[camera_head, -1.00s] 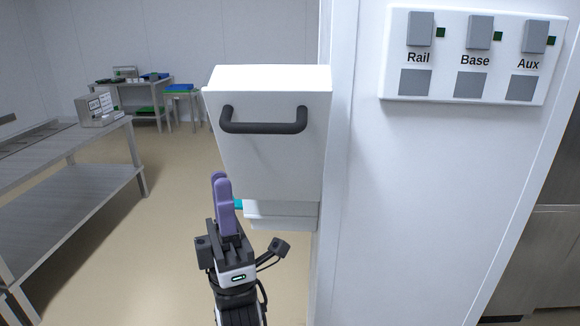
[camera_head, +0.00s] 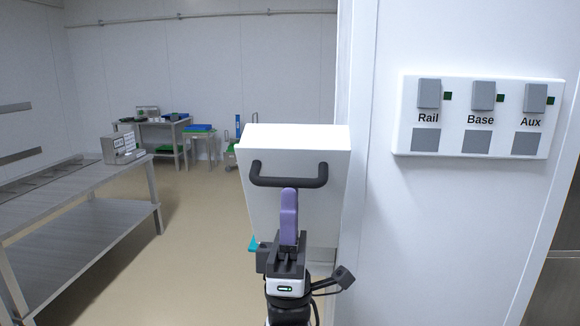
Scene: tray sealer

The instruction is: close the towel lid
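The towel lid (camera_head: 320,199) is the white front of a dispenser box fixed at the edge of a white wall. It leans outward, its top edge nearer to me than the wall. A dark bar handle (camera_head: 289,182) runs across its upper front. My gripper (camera_head: 289,200) has purple fingers and points up in front of the lid, just below the handle's middle. The fingers overlap in this view, so their gap is hidden. I cannot tell whether they touch the lid or handle. A bit of teal (camera_head: 253,243) shows left of my gripper.
A white panel (camera_head: 478,117) with Rail, Base and Aux switches is on the wall to the right. A long steel table (camera_head: 85,235) stands at the left. Small tables (camera_head: 160,124) stand at the back. The floor (camera_head: 190,240) between is clear.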

